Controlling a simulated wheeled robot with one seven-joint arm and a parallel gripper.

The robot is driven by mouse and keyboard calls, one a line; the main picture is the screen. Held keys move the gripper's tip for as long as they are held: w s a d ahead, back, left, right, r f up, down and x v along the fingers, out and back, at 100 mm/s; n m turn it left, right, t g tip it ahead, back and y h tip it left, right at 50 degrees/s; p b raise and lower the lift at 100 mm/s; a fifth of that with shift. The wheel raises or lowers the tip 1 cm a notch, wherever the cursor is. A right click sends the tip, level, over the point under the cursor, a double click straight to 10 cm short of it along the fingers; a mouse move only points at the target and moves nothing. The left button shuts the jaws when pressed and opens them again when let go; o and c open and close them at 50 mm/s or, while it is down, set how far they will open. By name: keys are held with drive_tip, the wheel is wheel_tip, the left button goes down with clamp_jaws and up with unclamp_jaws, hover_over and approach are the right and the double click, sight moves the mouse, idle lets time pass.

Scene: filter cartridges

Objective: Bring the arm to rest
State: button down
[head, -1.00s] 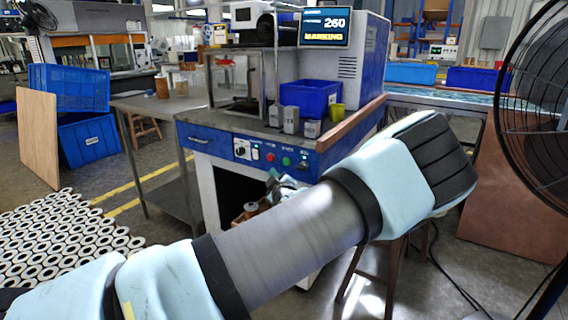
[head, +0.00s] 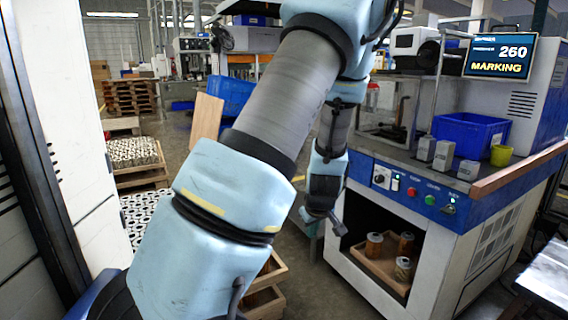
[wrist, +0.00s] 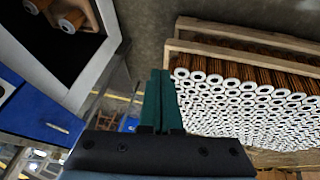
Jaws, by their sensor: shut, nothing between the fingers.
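My arm (head: 285,95) rises from the bottom left of the head view, bends at the top and hangs down again in front of the marking machine's left side. My gripper shows in the wrist view (wrist: 160,78), with its two green fingers together and nothing between them. In the head view the arm's dark end is left of the machine's open lower bay, and the fingers are too small to make out. In the wrist view the fingers point between the machine and a crate of filter cartridges (wrist: 240,105), apparently clear of both.
The marking machine (head: 405,185) stands at right, with a blue bin (head: 470,133), several grey blocks and a yellow-green cup (head: 501,155) on top. A wooden tray (head: 375,262) with cartridges is in its bay. A white cabinet (head: 60,120) stands close at left.

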drive_tip(key=s+a+r+m+g+p, duration=0.1)
drive_tip(key=s+a+r+m+g, duration=0.15)
drive_tip(key=s+a+r, duration=0.45)
drive_tip(key=s+a+r+m+g, duration=0.2)
drive_tip(key=s+a+r+m, duration=0.2)
drive_tip(key=s+a, duration=0.45)
wheel_tip(320, 180, up, 13)
drive_tip(key=p, duration=1.2)
drive_tip(key=shift+d+p, duration=0.35)
drive_tip(key=shift+d, duration=0.1)
drive_tip(key=shift+s+f+t, duration=0.1)
drive_tip(key=shift+f+t, duration=0.05)
drive_tip(key=shift+t, duration=0.1)
